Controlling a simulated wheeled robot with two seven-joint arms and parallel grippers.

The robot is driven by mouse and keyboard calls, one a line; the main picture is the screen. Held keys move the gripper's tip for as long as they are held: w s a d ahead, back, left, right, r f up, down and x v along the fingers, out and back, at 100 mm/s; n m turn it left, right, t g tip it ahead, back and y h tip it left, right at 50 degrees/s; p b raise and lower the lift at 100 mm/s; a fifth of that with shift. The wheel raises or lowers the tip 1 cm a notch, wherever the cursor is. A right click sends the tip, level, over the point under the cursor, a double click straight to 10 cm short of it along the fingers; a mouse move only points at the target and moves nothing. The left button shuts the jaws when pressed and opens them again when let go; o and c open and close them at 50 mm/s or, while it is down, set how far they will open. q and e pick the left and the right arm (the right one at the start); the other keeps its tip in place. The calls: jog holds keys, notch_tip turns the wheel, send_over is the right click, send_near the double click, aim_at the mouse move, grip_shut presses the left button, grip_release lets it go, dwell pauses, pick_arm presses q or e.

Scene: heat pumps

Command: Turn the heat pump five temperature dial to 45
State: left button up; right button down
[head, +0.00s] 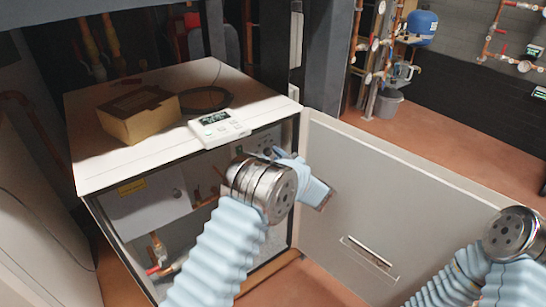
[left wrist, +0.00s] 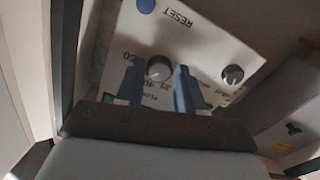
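The heat pump (head: 150,175) is a white cabinet with its front open and a control panel inside at the upper right. In the left wrist view the white panel (left wrist: 205,45) shows upside-down print, including RESET, and a dark round dial (left wrist: 158,69) with a pale face and numbers such as 50 and 40 around it. My left gripper (left wrist: 158,82) has its two blue fingers apart, one on each side of this dial; contact is unclear. In the head view my left gripper (head: 285,158) is at the panel, partly hidden by its wrist. My right wrist is at the lower right; its fingers are not visible.
A second knob (left wrist: 232,75) and a blue button (left wrist: 145,6) are on the panel. A cardboard box (head: 138,114) and a white controller (head: 219,127) lie on the cabinet top. The open door panel (head: 375,200) extends to the right of the left arm.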

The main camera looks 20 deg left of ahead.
pick_arm(q)
jog(key=o, duration=0.3)
jog(key=b+v, duration=0.1)
jog(key=v, duration=1.2)
jog(key=shift+s+d+b, duration=0.25)
jog(key=shift+d+b, duration=0.05)
jog(key=shift+b, duration=0.05)
